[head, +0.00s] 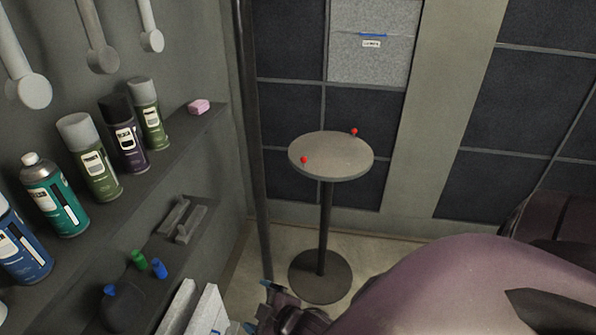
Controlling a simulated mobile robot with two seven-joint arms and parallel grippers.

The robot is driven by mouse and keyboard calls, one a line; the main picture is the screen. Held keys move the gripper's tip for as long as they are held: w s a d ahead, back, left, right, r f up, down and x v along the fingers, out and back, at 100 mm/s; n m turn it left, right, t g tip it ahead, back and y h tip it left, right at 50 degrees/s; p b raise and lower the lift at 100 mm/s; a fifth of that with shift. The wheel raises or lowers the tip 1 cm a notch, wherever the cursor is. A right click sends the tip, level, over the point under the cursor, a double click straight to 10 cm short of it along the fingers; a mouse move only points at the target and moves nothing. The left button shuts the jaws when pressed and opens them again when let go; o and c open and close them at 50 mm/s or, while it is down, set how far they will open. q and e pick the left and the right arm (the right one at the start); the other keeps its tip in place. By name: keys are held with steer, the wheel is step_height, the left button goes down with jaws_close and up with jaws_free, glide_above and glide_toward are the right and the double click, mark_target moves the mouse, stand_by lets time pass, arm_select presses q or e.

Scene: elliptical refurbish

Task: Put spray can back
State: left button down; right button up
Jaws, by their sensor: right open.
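Several spray cans stand upright in a row on the shelf at the left in the head view: a blue can (22,248) cut by the left edge, a teal can (58,200), an olive can with a grey cap (92,165), a dark can (125,138) and a green can (150,118). My right gripper (259,306) is at the bottom centre, low in front of the round table, with its blue-tipped fingers apart. It is open, and I see no can between the fingers. My left gripper is out of view.
A round pedestal table (330,160) with two red pins (304,161) stands in the corner. A pink block (199,106) lies at the shelf's far end. A lower shelf holds grey brackets (183,220) and small green and blue items. A dark pole (254,150) stands beside the shelves.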

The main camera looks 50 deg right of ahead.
steer(key=s+d+f+m, duration=0.2)
steer(key=s+d+m, duration=0.2)
steer(key=s+m, duration=0.2)
steer(key=shift+s+d+f+m+g+h, duration=0.3)
steer(key=shift+s+f+m+g+h, duration=0.1)
steer(key=shift+s, duration=0.2)
stand_by(0.8)
